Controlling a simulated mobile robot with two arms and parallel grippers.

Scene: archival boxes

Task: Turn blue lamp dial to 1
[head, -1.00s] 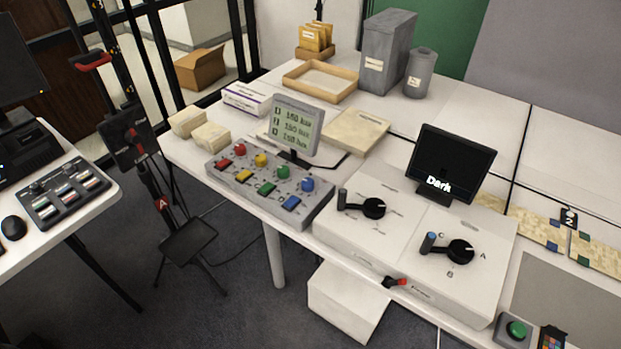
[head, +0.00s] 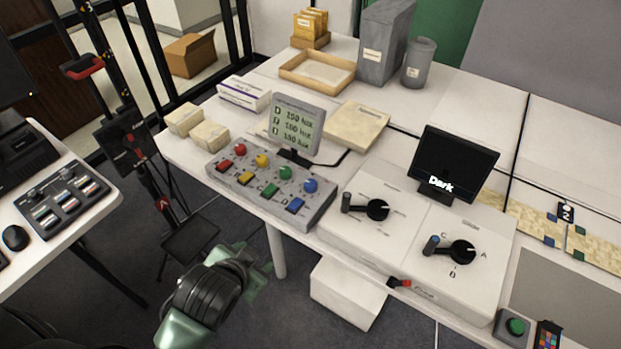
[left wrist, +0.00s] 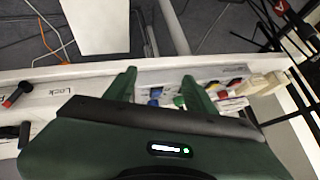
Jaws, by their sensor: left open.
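The blue lamp dial (head: 310,186) is a round blue knob at the right end of the grey lamp box (head: 325,217). A blue rectangular key (head: 295,205) sits in front of it. The lamp display (head: 297,124) stands behind the box with three lines of lux readings. My left gripper (head: 245,265) is in front of and below the table edge, apart from the box. In the left wrist view its green fingers (left wrist: 160,82) are spread and empty, with blue parts (left wrist: 155,94) of the box seen between them. My right gripper is not in view.
Red (head: 239,149), yellow (head: 262,160) and green (head: 285,172) knobs line the same box. To the right is a white console (head: 400,235) with two black dials and a screen (head: 455,163) reading "Dark". A white box (head: 348,292) is below the table.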

